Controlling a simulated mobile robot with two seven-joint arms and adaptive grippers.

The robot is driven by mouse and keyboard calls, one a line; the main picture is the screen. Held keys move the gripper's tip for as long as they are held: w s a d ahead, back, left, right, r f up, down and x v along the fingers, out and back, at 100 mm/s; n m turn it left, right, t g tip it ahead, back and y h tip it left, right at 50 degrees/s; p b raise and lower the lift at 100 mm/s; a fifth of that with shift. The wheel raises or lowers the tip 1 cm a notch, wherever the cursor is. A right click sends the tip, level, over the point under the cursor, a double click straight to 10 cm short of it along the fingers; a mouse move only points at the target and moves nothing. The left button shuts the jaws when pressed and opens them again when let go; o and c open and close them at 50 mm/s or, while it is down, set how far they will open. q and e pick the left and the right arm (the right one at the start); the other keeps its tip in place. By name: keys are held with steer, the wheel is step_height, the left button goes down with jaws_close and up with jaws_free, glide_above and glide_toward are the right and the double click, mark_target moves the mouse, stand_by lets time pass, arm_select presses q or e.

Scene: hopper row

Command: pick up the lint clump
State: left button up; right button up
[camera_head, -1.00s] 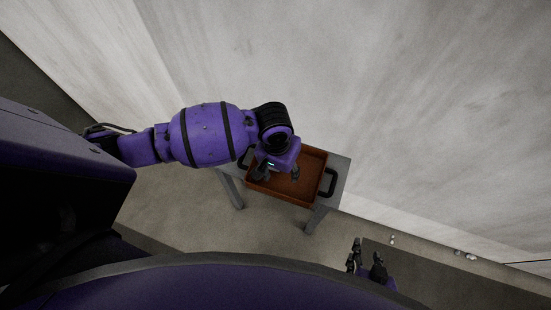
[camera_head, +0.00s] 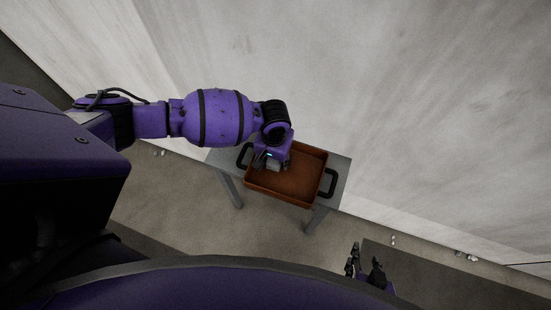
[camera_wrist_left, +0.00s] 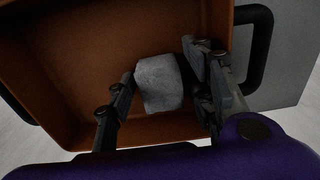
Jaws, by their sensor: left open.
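The lint clump (camera_wrist_left: 158,84) is a pale grey, rough lump in the orange-brown tray (camera_wrist_left: 80,62). In the left wrist view it sits between the two fingers of my left gripper (camera_wrist_left: 160,88), which is open around it; I cannot tell whether either finger touches it. In the head view my left gripper (camera_head: 268,163) points down into the left part of the tray (camera_head: 308,160), and part of the grey clump (camera_head: 274,166) shows beside it. My right gripper (camera_head: 365,266) is at the lower right, empty, with its fingers apart, away from the tray.
The tray has black handles (camera_head: 328,184) and rests on a small grey table (camera_head: 342,172). A pale wall (camera_head: 400,100) stands close behind the table. Small white bits (camera_head: 466,255) lie on the floor by the wall. Floor in front of the table is clear.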

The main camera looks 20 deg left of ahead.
steer(key=shift+d, duration=0.15)
arm_select(q)
steer(key=c, duration=0.7)
arm_select(e)
steer(key=shift+d, duration=0.2)
arm_select(q)
steer(key=shift+r, duration=0.1)
